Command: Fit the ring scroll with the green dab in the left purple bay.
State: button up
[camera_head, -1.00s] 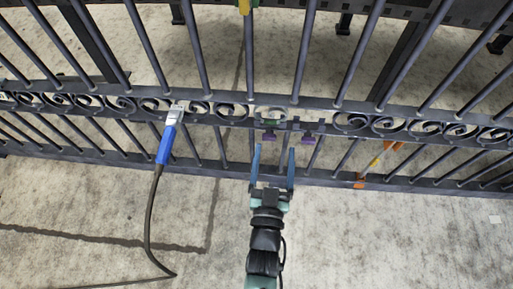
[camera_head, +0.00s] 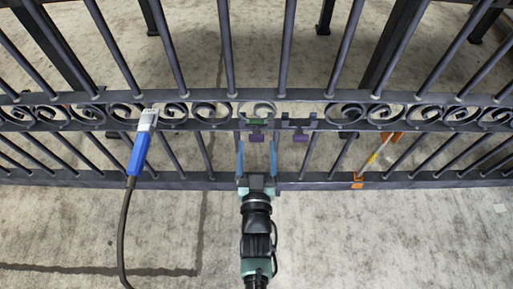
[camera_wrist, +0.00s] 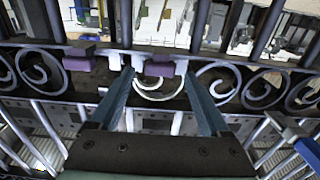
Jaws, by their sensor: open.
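In the head view a pale ring scroll (camera_head: 258,109) with green at its lower edge sits in the gate's scroll band at the left purple bay (camera_head: 255,136). Its seating depth cannot be told. The right purple bay (camera_head: 300,137) has no scroll in it. My gripper (camera_head: 256,146) is open and empty, just in front of the left bay. In the wrist view, where sides are reversed, my gripper (camera_wrist: 158,75) has its fingers on either side of the scroll (camera_wrist: 160,87) and the left bay's purple block (camera_wrist: 160,68). The green dab is not clear there.
The dark gate (camera_head: 400,180) spans the view, with upright bars and fixed scrolls. A blue-handled tool (camera_head: 138,153) with a cable hangs on it at left. An orange-ended tool (camera_head: 376,157) leans at right. The floor in front is clear.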

jog(key=shift+w, duration=0.8)
grip_shut()
dwell(0.9)
